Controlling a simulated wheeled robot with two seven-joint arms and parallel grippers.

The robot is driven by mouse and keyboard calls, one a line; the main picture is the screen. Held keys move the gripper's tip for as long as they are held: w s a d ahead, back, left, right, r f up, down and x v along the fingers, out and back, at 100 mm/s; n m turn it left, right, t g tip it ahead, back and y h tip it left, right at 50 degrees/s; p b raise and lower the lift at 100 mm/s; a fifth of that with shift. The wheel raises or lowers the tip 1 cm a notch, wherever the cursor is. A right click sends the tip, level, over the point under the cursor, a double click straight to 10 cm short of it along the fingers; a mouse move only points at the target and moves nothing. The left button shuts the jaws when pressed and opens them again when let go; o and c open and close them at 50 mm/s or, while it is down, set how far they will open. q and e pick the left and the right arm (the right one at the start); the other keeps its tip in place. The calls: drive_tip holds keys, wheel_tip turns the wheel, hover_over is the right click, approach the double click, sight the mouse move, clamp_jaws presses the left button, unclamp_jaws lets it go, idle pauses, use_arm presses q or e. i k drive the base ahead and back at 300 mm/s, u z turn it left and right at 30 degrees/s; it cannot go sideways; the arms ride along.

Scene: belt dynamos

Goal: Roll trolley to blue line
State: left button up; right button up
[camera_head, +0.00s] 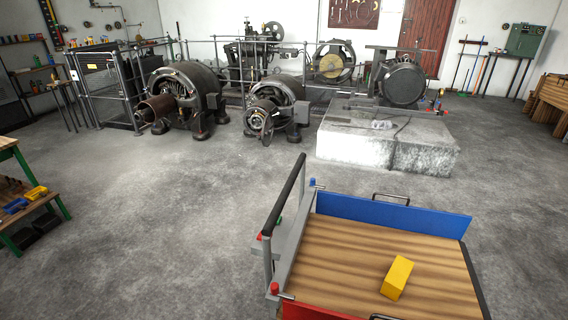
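The trolley (330,246) stands at the lower right in the head view, cut off by the bottom edge. It has a wooden bed, a blue side panel (395,215) at the far side and a red panel (318,312) at the near side. Its dark push handle (288,193) rises on a grey frame at the left end. A yellow block (397,278) lies on the bed. I see no blue line on the visible floor. Neither of my grippers is in view.
Dark dynamos (187,92) stand at the back, with another machine (401,82) on a concrete plinth (360,146) beyond the trolley. A green-framed workbench (35,205) is at the left edge. The grey floor (160,220) between is clear.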

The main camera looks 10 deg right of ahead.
sight(333, 263)
drive_tip(key=i, duration=0.95)
drive_tip(key=z, duration=1.3)
